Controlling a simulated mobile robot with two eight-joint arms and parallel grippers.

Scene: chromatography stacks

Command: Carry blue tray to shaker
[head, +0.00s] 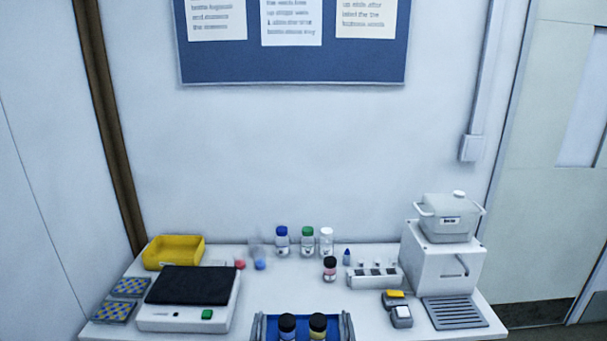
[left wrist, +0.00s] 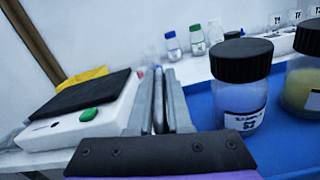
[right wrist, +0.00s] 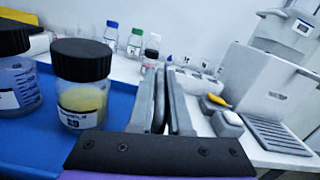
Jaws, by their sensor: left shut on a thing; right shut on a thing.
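The blue tray (head: 301,320) is at the bottom middle of the head view, in front of the bench. It carries two black-capped bottles, one with clear-bluish contents (left wrist: 240,95) and one with yellow contents (right wrist: 82,100). My left gripper (head: 258,326) is shut on the tray's left wall, and it shows in the left wrist view (left wrist: 165,100). My right gripper (head: 346,326) is shut on the tray's right wall, and it shows in the right wrist view (right wrist: 165,105). The shaker (head: 185,314), a white box with black mat (head: 192,284) and green button, stands at the bench's left. The mat is bare.
A yellow bin (head: 174,251) stands behind the shaker, and blue-yellow racks (head: 115,310) lie left of it. Capped bottles (head: 282,242) stand at the back. A white machine (head: 445,265) with a grey grate stands right. The bench middle (head: 290,285) is clear.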

